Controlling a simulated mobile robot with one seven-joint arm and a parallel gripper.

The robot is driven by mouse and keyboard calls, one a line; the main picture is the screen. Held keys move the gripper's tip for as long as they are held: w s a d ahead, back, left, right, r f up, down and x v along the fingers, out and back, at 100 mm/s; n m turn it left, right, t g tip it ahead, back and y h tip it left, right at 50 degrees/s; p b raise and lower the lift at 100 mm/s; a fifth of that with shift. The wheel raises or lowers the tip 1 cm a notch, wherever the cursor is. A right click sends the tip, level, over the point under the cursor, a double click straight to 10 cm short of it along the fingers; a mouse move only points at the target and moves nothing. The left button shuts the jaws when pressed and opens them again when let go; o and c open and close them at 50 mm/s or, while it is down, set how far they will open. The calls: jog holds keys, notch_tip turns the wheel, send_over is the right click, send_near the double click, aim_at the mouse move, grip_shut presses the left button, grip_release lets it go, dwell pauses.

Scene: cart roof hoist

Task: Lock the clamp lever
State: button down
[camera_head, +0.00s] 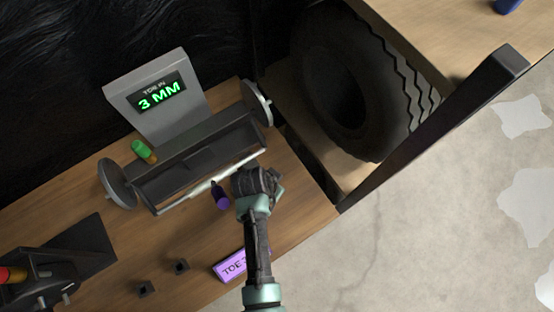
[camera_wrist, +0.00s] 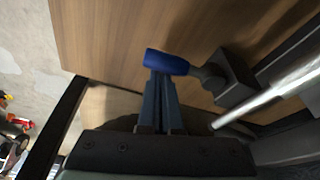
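In the wrist view a lever with a blue handle (camera_wrist: 166,62) and a dark round joint sits on a black clamp block (camera_wrist: 234,78) beside a silver rod (camera_wrist: 275,98). My gripper (camera_wrist: 160,82) has its two fingers close together, and they look shut. Their tips overlap the handle's lower edge in the picture; I cannot tell whether they touch it. In the head view a purple-blue handle (camera_head: 221,199) stands beside the pale rod (camera_head: 195,191), likely the same lever. My gripper (camera_head: 258,180) is just right of it, and its fingertips are hidden there.
A grey toe-in gauge (camera_head: 160,118) reading 3 MM stands behind a dark frame with a disc at each end (camera_head: 118,184). A green handle (camera_head: 142,150) is beside it. A purple sign (camera_head: 229,266) lies in front. A tire (camera_head: 350,85) and dark post (camera_head: 440,120) are at right.

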jog(key=shift+s+a+f, duration=0.1)
jog(key=shift+s+a, duration=0.05)
jog(key=shift+s, duration=0.1)
dwell(0.4)
